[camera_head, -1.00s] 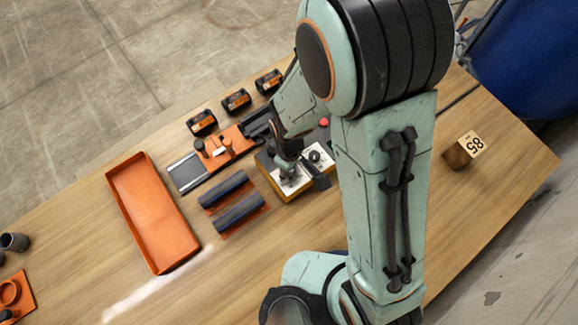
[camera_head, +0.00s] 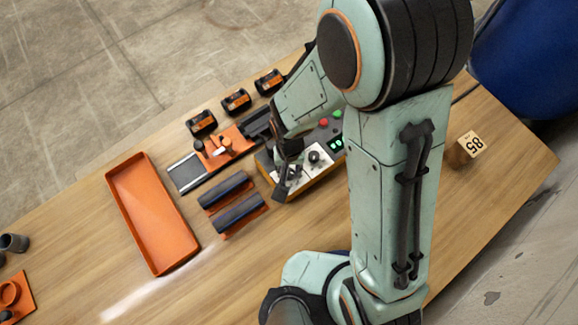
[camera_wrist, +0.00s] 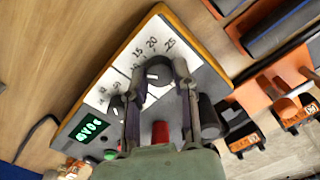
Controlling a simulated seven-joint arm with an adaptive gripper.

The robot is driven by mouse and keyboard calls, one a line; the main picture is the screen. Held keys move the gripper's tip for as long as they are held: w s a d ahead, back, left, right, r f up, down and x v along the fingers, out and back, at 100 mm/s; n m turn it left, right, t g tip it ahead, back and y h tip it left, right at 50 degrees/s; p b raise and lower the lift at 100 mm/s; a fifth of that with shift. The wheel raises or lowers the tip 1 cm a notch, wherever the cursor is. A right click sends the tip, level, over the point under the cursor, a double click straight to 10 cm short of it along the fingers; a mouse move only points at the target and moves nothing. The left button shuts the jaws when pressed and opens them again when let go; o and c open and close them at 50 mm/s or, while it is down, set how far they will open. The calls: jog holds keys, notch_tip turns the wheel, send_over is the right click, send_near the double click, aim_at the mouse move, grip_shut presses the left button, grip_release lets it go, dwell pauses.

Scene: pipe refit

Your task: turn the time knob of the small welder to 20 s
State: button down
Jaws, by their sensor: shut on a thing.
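The small welder (camera_wrist: 103,92) is an orange-edged box with a grey and white top. In the wrist view the time knob (camera_wrist: 158,72) is a dark round knob inside a printed dial, with 15, 20 and 25 along its far side. A pale mark shows on the knob, but I cannot tell exactly which number it points to. My gripper (camera_wrist: 159,80) is shut on the knob, one finger on each side. In the head view my gripper (camera_head: 284,182) is over the near left part of the welder (camera_head: 316,177), and hides the time knob.
A second knob (camera_head: 314,157), a lit green display (camera_head: 336,143), a red button (camera_head: 323,122) and a green button (camera_head: 337,114) are on the welder. Two dark pipes (camera_head: 238,209) lie in a holder to its left. An orange tray (camera_head: 152,215) stands farther left. Bare wood lies in front.

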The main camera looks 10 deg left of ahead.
aim_at(289, 172)
jog(key=m, duration=0.6)
jog(key=shift+m, duration=0.3)
jog(key=m, duration=0.5)
jog(key=shift+s+m, duration=0.1)
jog(key=shift+m, duration=0.3)
jog(key=c, duration=0.9)
grip_release()
jog(key=shift+o, duration=0.2)
notch_tip(289, 172, up, 12)
